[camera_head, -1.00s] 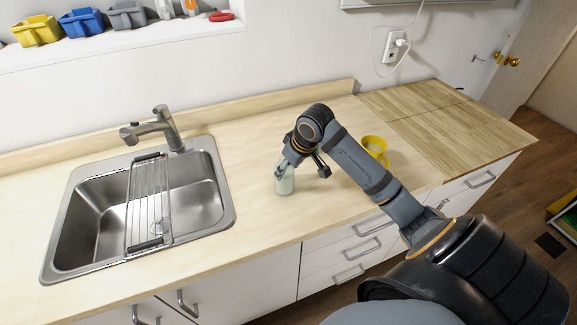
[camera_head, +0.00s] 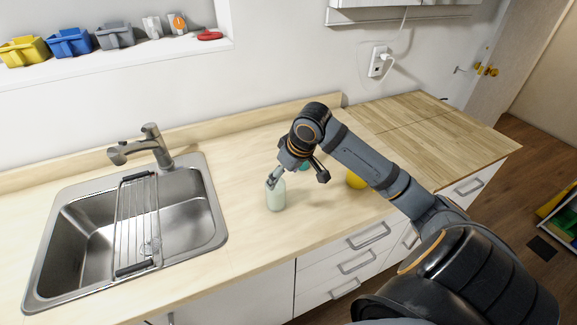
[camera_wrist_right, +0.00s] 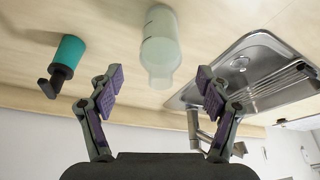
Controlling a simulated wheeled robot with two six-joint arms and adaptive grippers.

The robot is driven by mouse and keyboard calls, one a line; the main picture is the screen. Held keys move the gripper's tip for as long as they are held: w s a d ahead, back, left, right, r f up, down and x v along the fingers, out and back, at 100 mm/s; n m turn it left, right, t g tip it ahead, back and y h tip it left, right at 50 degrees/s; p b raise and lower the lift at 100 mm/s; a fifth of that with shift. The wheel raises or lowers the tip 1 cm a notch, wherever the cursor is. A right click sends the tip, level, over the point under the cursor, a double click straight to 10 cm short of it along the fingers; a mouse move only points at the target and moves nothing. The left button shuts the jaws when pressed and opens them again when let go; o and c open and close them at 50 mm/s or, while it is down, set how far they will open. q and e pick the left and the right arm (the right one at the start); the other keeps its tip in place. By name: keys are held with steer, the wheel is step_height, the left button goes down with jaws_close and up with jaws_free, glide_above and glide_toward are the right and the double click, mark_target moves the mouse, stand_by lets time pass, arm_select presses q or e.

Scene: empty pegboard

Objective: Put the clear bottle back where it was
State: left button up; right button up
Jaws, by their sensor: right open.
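The clear bottle (camera_head: 276,196), pale greenish and translucent, stands upright on the wooden counter to the right of the sink. It also shows in the right wrist view (camera_wrist_right: 160,50), ahead of the fingers and in line with the space between them. My right gripper (camera_head: 297,178) is open, just above and beside the bottle's top. One finger overlaps the bottle's top in the head view. In the wrist view the open fingers (camera_wrist_right: 160,92) hold nothing. My left gripper is not in view.
A teal dispenser-like object (camera_wrist_right: 68,55) with a dark end stands near the bottle, mostly hidden behind my gripper in the head view. The sink (camera_head: 200,235) is left. Counter in front of the bottle is clear.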

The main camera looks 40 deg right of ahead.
steer(key=b+v, duration=0.1)
steer(key=v, duration=0.6)
steer(key=shift+s, duration=0.1)
stand_by(0.4)
